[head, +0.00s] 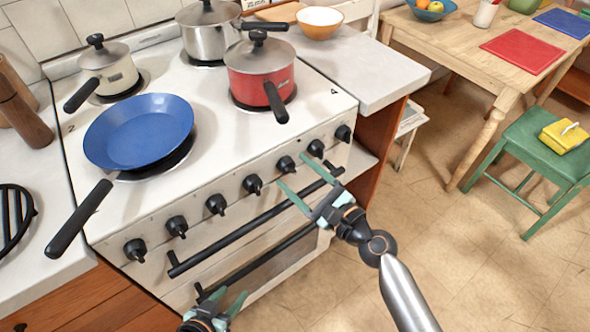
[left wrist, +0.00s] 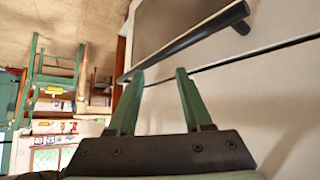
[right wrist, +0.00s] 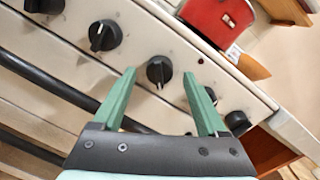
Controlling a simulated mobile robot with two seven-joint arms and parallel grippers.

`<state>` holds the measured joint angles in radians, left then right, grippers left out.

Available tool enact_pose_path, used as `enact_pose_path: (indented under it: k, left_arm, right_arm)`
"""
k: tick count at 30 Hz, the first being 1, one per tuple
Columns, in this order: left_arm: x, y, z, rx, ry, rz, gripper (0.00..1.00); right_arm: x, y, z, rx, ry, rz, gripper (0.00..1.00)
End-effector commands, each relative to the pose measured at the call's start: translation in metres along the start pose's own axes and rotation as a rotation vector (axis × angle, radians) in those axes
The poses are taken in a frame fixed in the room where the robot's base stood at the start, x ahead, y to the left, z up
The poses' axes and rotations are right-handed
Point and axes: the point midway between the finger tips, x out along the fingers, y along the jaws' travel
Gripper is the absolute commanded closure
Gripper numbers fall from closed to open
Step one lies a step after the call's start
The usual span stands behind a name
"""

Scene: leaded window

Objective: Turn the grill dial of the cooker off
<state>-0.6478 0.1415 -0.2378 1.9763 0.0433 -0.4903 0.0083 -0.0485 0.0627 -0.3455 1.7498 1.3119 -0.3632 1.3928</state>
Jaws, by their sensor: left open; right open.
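The cooker (head: 225,240) has a row of black dials along its white front panel. I cannot read which one is marked as the grill dial. My right gripper (head: 292,170) is open at the panel, near a dial (head: 286,164) right of the row's middle. In the right wrist view this dial (right wrist: 159,71) shows beyond and between the open fingertips (right wrist: 160,74), with no visible contact. Neighbouring dials (right wrist: 104,36) sit on both sides. My left gripper (head: 218,298) is open and empty, low before the oven front; its fingers also show in the left wrist view (left wrist: 160,72).
Black bar handles (head: 255,228) run across the cooker front below the dials; one also shows in the left wrist view (left wrist: 190,38). A blue pan (head: 140,130), a red pot (head: 258,72) and other pots stand on the hob. A table (head: 480,40) and green chair (head: 545,140) stand right.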

Motion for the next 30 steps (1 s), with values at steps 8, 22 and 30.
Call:
enact_pose_path:
  k: [8, 22, 30]
  left_arm:
    - [0.0001, -0.0014, -0.0032, 0.0, 0.006, -0.003, 0.5]
    - [0.0005, -0.0016, -0.0052, -0.001, 0.008, -0.003, 0.5]
    - [0.0005, -0.0013, -0.0055, -0.001, 0.009, -0.003, 0.5]
  right_arm:
    - [0.0109, 0.0003, 0.0002, 0.0, 0.0, 0.0, 0.25]
    - [0.0103, 0.0003, 0.0, -0.001, 0.0, 0.0, 0.6]
    - [0.0102, 0.0003, -0.0001, -0.001, 0.0, 0.0, 0.9]
